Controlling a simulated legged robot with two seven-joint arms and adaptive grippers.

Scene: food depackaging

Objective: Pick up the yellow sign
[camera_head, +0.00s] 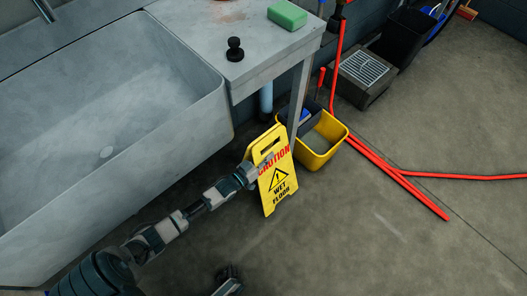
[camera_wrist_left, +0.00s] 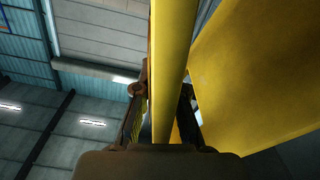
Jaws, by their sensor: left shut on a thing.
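The yellow caution sign (camera_head: 279,184) stands upright on the floor in front of the sink's right end, with "CAUTION WET FLOOR" on its face. My left gripper (camera_head: 256,169) reaches its left edge in the head view and is shut on it. In the left wrist view, a yellow panel edge of the sign (camera_wrist_left: 172,60) runs between the fingers, and another yellow panel (camera_wrist_left: 250,75) fills the right side. Whether the sign's feet touch the floor is hard to tell. A dark end of my other arm (camera_head: 229,280) shows at the bottom edge; its fingers cannot be made out.
A large grey sink (camera_head: 110,110) stands at the left. A yellow mop bucket (camera_head: 322,160) is close behind the sign. Red poles (camera_head: 400,182) lie on the floor to the right. The floor (camera_head: 370,250) in front is clear. A green sponge (camera_head: 287,15) lies on the counter.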

